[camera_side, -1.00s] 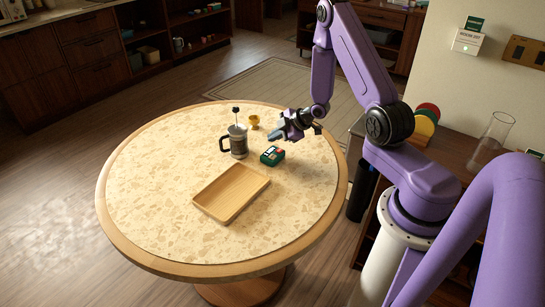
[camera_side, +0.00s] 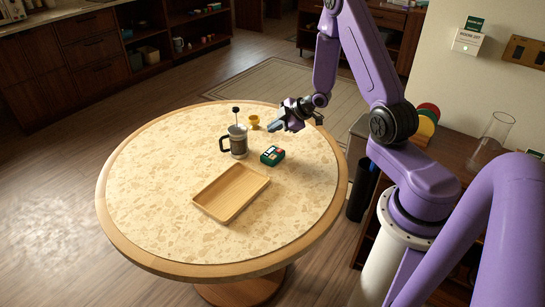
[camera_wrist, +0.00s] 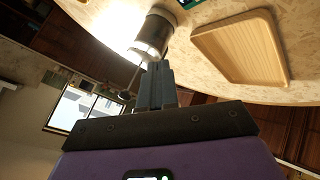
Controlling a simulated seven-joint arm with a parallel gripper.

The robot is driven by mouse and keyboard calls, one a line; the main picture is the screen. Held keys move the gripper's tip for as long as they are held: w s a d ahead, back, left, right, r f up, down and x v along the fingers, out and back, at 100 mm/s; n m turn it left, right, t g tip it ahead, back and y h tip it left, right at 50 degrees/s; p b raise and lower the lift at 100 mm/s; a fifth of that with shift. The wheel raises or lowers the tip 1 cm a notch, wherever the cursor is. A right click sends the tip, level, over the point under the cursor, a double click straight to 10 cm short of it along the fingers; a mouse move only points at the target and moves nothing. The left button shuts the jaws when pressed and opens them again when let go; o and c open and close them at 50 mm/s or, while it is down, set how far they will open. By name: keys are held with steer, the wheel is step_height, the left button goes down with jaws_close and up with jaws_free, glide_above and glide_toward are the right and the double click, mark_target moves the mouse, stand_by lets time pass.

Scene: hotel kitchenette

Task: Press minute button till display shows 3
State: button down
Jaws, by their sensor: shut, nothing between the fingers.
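The small green timer (camera_side: 272,156) lies on the round table, right of the French press, with a pale display and red and light buttons on top. I cannot read its display at this size. In the wrist view only a sliver of the timer (camera_wrist: 189,3) shows at the top edge. My gripper (camera_side: 275,129) is shut and empty. It hangs above the table, beyond and a little above the timer in the side view, apart from it. In the wrist view the shut fingers (camera_wrist: 157,68) point toward the French press.
A French press (camera_side: 238,142) with its plunger up stands left of the timer. A yellow egg cup (camera_side: 254,122) stands behind it. An empty wooden tray (camera_side: 206,208) lies in front. The table's (camera_side: 140,215) left and front right are clear.

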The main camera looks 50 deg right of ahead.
mark_target(275, 157)
steer(key=shift+f, duration=0.1)
stand_by(0.3)
steer(key=shift+f, duration=4.25)
steer(key=shift+f, duration=0.1)
steer(key=shift+f, duration=0.35)
steer(key=shift+f, duration=0.35)
steer(key=shift+r, duration=0.8)
steer(key=shift+r, duration=2.5)
